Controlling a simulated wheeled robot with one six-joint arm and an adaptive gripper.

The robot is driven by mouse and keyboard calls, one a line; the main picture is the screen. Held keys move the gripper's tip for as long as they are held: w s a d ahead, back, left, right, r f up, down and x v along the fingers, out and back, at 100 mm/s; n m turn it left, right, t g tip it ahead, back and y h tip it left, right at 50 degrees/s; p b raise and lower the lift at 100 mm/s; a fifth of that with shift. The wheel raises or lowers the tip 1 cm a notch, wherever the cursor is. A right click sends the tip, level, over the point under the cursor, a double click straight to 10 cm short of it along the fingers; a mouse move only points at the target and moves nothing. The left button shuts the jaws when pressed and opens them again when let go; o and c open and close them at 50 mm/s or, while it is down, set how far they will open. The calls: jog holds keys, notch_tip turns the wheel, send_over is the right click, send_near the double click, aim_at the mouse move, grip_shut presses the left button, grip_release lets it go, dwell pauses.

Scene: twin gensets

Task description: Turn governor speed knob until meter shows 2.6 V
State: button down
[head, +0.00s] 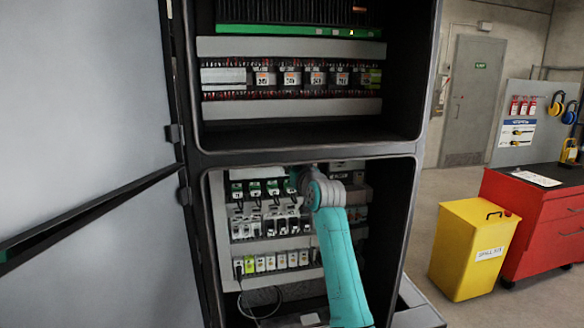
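My teal arm reaches up into the lower bay of the open cabinet (427,60), and its grey wrist joint covers the middle right of that bay. My gripper is hidden behind the wrist, so its fingers do not show. I cannot pick out a governor speed knob. No meter reading is legible. Rows of small modules show left of the arm: green-topped units (254,188), black and white breakers (270,226), and pale and green terminal blocks (270,263). A grey cable (262,316) loops below them.
The cabinet door (85,130) stands open on the left. The upper bay holds a relay row (290,78). On the right stand a yellow bin (470,250) and a red tool cabinet (540,220). Floor (425,200) shows between the cabinet and bin.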

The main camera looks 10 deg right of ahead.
jog(key=shift+m, duration=0.3)
jog(key=m, duration=0.4)
jog(key=shift+t, duration=0.3)
jog(key=m, duration=0.5)
jog(key=shift+f+t+h, duration=0.1)
jog(key=shift+t+h, duration=0.2)
jog(key=m, duration=0.5)
jog(key=shift+a+h, duration=0.1)
jog(key=shift+h, duration=0.2)
jog(key=shift+m+h, duration=0.5)
jog(key=shift+m, duration=1.8)
jog(key=shift+f, duration=0.1)
jog(key=c, duration=1)
grip_release()
